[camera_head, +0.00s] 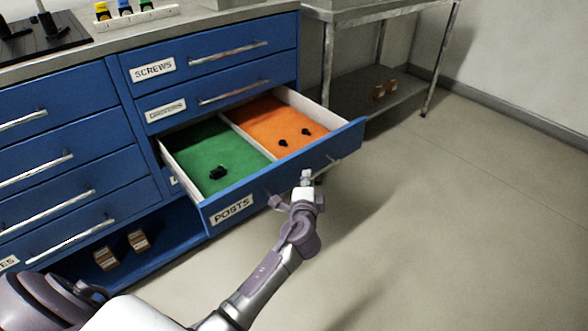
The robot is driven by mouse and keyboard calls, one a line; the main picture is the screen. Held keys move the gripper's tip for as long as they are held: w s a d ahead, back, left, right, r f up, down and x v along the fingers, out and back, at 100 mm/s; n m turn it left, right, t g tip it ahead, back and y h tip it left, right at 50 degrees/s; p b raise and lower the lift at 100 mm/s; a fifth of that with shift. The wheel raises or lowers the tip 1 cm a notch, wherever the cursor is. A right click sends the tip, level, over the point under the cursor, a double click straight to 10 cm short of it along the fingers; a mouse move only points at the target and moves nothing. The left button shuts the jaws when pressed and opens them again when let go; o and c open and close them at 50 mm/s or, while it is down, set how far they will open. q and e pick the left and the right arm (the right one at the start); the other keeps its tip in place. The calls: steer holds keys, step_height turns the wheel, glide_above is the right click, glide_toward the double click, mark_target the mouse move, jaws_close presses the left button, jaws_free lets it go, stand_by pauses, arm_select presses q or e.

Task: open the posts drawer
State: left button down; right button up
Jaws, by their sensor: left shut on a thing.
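The posts drawer (290,172) is pulled well out of the blue cabinet, and its inside shows. It has a green-lined compartment (208,150) on the left and an orange-lined one (268,124) on the right. A small black part (217,173) lies on the green side and two more (306,131) lie on the orange side. A label reading POSTS (232,210) is on the front. My left gripper (306,178) is at the drawer front, shut on its handle (333,162), which my gripper partly hides. My right gripper is not in view.
Closed drawers, including the screws drawer (205,58), sit above and to the left. A metal side table (375,14) stands at the right, with small boxes on its lower shelf (365,104). The floor (460,210) in front and to the right is clear.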

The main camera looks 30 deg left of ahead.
arm_select(q)
steer(key=shift+s+d, duration=0.25)
steer(key=shift+d, duration=0.35)
steer(key=shift+s+d, duration=0.25)
steer(key=shift+d, duration=0.35)
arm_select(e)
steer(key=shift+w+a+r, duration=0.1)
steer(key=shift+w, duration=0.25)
arm_select(q)
steer(key=c, duration=1.2)
jaws_free()
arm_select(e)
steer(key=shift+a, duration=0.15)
arm_select(q)
steer(key=v, duration=1.2)
steer(key=shift+a+f, duration=0.1)
